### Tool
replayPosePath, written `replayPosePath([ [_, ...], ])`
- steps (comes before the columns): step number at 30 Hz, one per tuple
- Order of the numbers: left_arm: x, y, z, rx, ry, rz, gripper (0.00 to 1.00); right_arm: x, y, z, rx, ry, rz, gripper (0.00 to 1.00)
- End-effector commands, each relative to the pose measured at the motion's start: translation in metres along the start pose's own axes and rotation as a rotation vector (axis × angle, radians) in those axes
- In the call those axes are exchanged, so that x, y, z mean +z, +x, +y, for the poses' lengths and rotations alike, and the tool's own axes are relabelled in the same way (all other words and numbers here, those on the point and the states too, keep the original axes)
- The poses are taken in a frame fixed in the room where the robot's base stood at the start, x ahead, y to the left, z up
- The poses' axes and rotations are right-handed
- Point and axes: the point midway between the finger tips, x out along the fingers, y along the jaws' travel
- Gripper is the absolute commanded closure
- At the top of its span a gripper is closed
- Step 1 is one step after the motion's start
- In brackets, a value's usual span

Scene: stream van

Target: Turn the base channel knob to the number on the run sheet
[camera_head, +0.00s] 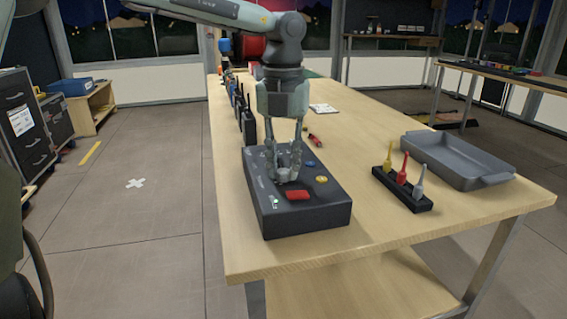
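The base channel unit looks to be the dark box (320,213) near the table's front left. My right gripper is not in view.
On the wooden table (400,246), a black holder (402,190) carries yellow, red and grey tools. A grey tray (458,160) stands right of it. Several black upright devices (246,120) line the left edge. A small red item (315,139) lies behind the box.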

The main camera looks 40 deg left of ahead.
Motion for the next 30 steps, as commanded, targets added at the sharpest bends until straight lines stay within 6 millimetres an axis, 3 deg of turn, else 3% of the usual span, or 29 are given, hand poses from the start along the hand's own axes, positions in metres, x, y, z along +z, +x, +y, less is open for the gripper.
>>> replayPosePath([
  [14, 0.0, 0.0, 0.0, 0.001, 0.054, -0.001, 1.0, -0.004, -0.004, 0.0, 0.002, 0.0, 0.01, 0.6],
  [30, 0.0, 0.001, 0.0, 0.002, 0.488, -0.001, 1.0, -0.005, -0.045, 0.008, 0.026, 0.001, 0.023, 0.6],
])
